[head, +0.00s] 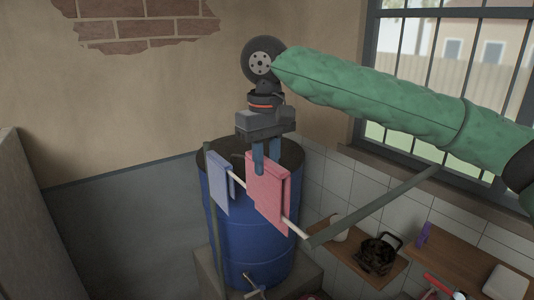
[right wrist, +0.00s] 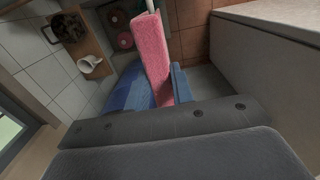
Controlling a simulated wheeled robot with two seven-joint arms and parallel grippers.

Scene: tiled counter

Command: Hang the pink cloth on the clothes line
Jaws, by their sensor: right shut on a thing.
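The pink cloth (head: 267,200) hangs folded over the clothes line (head: 291,226), a thin white rod, with a flap on either side. My right gripper (head: 264,170) points down over the line from above. Its blue fingers are shut on the top of the pink cloth. In the right wrist view the pink cloth (right wrist: 152,60) lies between the blue fingers, and the white rod end (right wrist: 150,5) sticks out beyond it. The exact contact of cloth and rod under the fingers is hidden. My left gripper is not in view.
A lilac cloth (head: 218,183) hangs on the line left of the pink one. A blue barrel (head: 245,245) stands behind and below. A grey bar (head: 375,208) joins the rod's right end. Wooden shelves (head: 455,255) with a dark basket (head: 378,253) are at the right, below the barred window (head: 450,60).

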